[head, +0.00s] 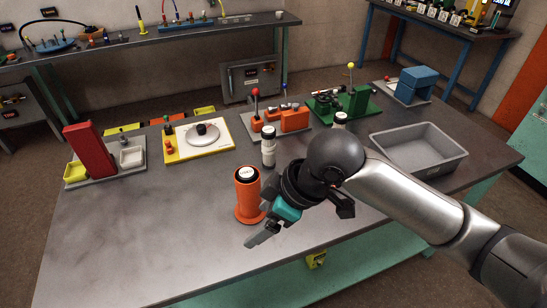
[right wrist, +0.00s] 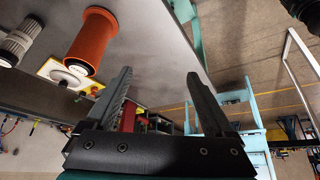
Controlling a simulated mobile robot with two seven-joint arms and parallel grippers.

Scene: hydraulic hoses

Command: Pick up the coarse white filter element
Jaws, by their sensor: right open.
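A white ribbed filter cylinder with a dark band and pale top (head: 268,150) stands upright on the bench, behind and right of the orange housing (head: 246,198). In the right wrist view a ribbed whitish cylinder (right wrist: 20,42) shows at upper left, beside the orange housing (right wrist: 91,40). A second white cylinder (head: 340,119) stands farther back, partly hidden by my arm. I cannot tell which is the coarse one. My right gripper (head: 262,234) is open and empty, in front and right of the orange housing; its spread fingers show in the right wrist view (right wrist: 160,78). My left gripper is not in view.
A grey tray (head: 458,158) sits at the right of the bench. A yellow-edged plate (head: 168,157), a red stand (head: 88,150), an orange-block fixture (head: 295,121) and a green fixture (head: 359,98) line the back. The front left bench is clear.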

